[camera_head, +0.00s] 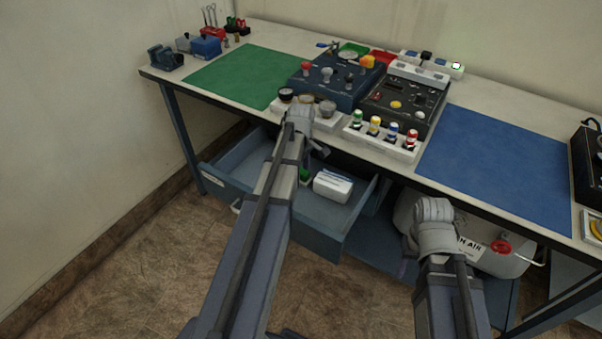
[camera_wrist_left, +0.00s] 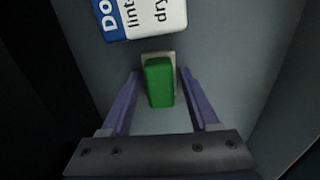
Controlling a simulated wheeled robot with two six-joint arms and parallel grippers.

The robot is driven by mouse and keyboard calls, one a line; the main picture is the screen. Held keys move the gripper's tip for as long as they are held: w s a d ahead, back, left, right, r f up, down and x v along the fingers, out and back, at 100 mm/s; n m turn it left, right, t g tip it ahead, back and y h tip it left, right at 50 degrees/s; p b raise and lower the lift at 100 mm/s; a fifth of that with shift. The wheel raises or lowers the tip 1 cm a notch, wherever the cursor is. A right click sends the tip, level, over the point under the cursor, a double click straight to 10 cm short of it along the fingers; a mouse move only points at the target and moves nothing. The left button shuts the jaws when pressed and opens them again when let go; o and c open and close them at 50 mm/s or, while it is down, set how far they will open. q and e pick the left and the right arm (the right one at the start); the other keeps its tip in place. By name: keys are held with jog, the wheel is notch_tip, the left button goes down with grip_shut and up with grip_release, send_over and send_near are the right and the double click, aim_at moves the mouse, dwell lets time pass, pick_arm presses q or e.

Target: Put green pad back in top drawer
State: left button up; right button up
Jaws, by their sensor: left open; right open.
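The green pad (camera_head: 304,175) is inside the open top drawer (camera_head: 240,164), beside a white box; my left arm partly hides it. In the left wrist view the green pad (camera_wrist_left: 159,82), with a pale edge behind it, lies between the two open fingers of my left gripper (camera_wrist_left: 159,75). A gap shows on both sides, and the fingers are not closed on it. In the head view my left wrist is above the drawer and the fingertips are hidden. My right wrist (camera_head: 435,222) is at the table's front edge; its fingers are not clearly seen.
The white box (camera_head: 332,186) with blue print lies next to the pad. The table above holds a green mat (camera_head: 240,77), control boxes, a row of coloured knobs (camera_head: 382,133) and a blue mat (camera_head: 497,166). A white tank (camera_head: 485,259) stands below.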

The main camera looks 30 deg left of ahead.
aim_at(302, 171)
pick_arm(q)
notch_tip(302, 171, up, 12)
jog(key=p, duration=1.2)
jog(key=shift+r, duration=0.15)
jog(key=s+d+m, duration=0.5)
jog(key=d+m, duration=0.2)
jog(key=d, duration=0.2)
jog(key=s+d+m, duration=0.6)
jog(key=d+m, duration=0.1)
jog(key=d, duration=0.2)
jog(key=s+d+m+y, duration=0.1)
jog(key=s+d+m, duration=0.4)
jog(key=d+m, duration=0.2)
jog(key=shift+s+d, duration=0.15)
jog(key=shift+d, duration=1.1)
jog(key=shift+r, duration=0.1)
